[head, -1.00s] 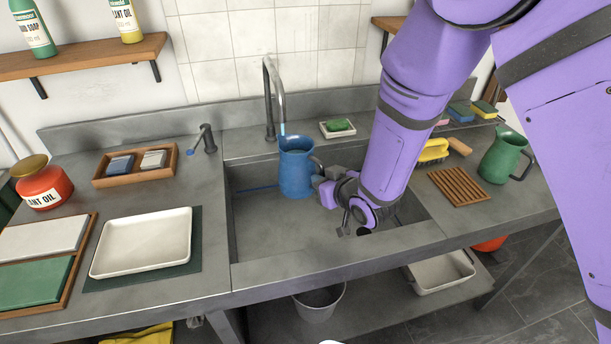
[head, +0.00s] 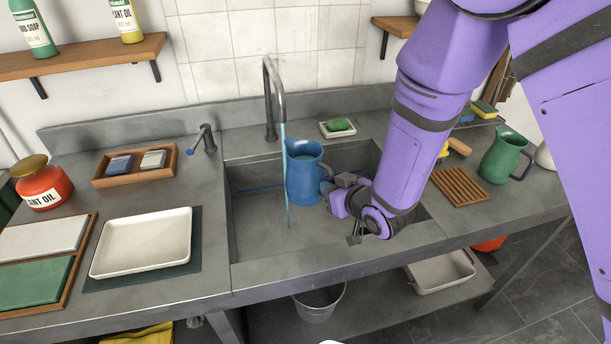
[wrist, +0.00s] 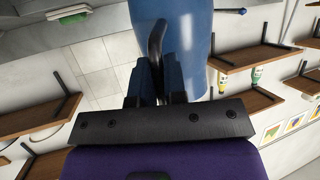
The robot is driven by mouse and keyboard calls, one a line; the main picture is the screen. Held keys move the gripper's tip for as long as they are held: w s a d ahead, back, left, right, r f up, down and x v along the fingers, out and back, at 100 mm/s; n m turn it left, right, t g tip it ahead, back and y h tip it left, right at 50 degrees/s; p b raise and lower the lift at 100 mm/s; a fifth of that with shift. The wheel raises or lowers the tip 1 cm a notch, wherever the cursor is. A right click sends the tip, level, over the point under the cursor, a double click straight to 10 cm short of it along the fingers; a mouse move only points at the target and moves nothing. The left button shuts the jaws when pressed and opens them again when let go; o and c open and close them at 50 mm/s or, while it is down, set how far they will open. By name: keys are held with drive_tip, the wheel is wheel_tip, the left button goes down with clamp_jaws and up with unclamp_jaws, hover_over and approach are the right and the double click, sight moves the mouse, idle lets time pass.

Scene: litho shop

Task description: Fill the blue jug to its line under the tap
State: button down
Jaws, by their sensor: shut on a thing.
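The blue jug (head: 304,176) is upright over the sink, just right of the tap's stream. My gripper (head: 334,190) is shut on its dark handle, on the jug's right side; the handle also shows between the fingers in the wrist view (wrist: 157,45). The tap (head: 270,98) is a tall grey spout at the back of the sink. A thin blue stream of water (head: 285,180) falls from it, passing beside the jug's left side into the sink (head: 258,225). The tap's lever (head: 206,138) stands at the left. The jug's water level and line cannot be seen.
A soap dish (head: 337,130) sits behind the sink. A slatted wooden rack (head: 460,186) and a green jug (head: 503,156) stand to the right. A white tray (head: 142,243) and a wooden tray of small blocks (head: 135,167) lie to the left.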

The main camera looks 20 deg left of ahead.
drive_tip(key=v, duration=0.7)
drive_tip(key=shift+w+d+r, duration=0.2)
drive_tip(key=shift+w+d, duration=0.05)
idle(0.4)
idle(0.5)
